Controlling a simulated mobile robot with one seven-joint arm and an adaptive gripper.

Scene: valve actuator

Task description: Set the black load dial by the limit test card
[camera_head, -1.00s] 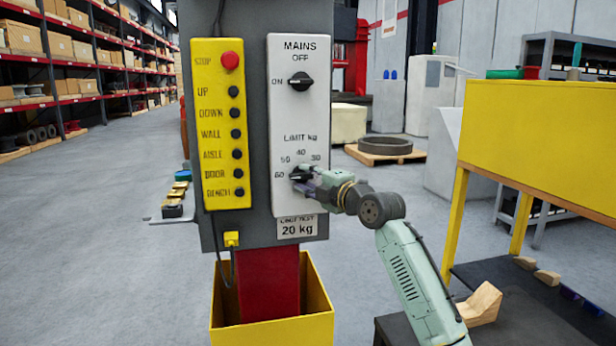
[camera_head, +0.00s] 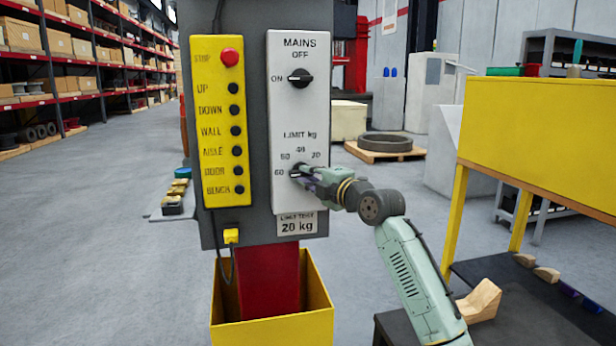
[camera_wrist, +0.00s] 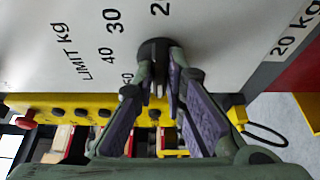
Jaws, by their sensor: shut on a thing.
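The black load dial (camera_head: 297,170) sits low on the white panel, under "LIMIT kg" and an arc of numbers. In the wrist view the dial (camera_wrist: 154,48) is a dark round knob beside 30, 40, 50 and a partly cut-off number starting with 2. My gripper (camera_head: 306,176) reaches it from the right. In the wrist view my gripper (camera_wrist: 160,78) has its fingertips closed on the dial. The number the dial points to is hidden. The limit test card (camera_head: 297,224) below the panel reads 20 kg; part of it shows in the wrist view (camera_wrist: 297,28).
A black MAINS switch (camera_head: 300,78) is higher on the same panel. A yellow button box (camera_head: 222,150) with a red stop button (camera_head: 230,59) stands left of it. A yellow bin (camera_head: 272,332) surrounds the column's foot. A yellow-sided bench (camera_head: 540,135) stands at right.

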